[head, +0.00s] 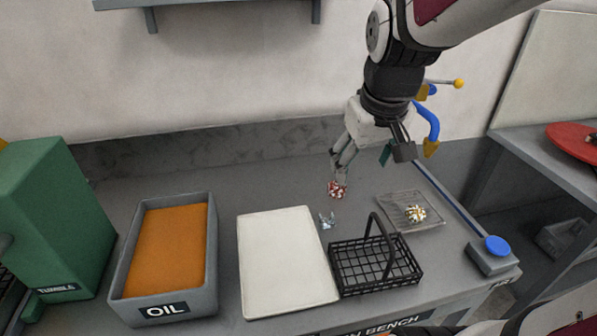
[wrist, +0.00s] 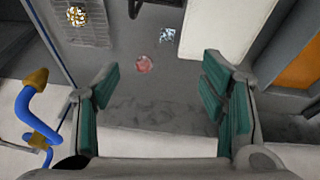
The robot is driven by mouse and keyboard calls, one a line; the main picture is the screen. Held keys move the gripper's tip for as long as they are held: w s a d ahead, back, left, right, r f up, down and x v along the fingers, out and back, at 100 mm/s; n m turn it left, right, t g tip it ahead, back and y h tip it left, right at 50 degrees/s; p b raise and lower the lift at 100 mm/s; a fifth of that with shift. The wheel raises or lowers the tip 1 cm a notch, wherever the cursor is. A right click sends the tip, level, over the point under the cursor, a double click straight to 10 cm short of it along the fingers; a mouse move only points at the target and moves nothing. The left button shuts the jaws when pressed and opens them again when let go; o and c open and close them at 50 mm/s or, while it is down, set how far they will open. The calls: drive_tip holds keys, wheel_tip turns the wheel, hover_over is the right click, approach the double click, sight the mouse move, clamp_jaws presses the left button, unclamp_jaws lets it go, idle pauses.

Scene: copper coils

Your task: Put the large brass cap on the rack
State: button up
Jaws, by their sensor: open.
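A brass-coloured, faceted piece (head: 416,213) lies on a thin grey wire rack (head: 398,201) on the right part of the bench. In the wrist view the brass piece (wrist: 76,14) shows at the upper left, on the rack (wrist: 97,38). My gripper (head: 341,172) is open and empty, above the back of the bench, behind and left of the rack. Its green-padded fingers (wrist: 160,80) are spread wide in the wrist view, with nothing between the pads.
A red-and-white piece (head: 337,189) lies below my gripper, and a pale blue-grey piece (head: 327,221) lies nearer the front. A black wire basket (head: 375,265) with an upright handle, a white board (head: 285,262) and an OIL tray (head: 211,262) stand along the front.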

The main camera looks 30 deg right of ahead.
drive_tip(key=s+a+r+n+t+y, duration=0.1)
drive_tip(key=s+a+r, duration=0.1)
drive_tip(key=s+a, duration=0.8)
drive_tip(key=shift+a+r+n+y, duration=0.3)
drive_tip(key=shift+a+r+n, duration=0.1)
drive_tip(key=shift+a, duration=0.3)
drive_tip(key=shift+c, duration=0.5)
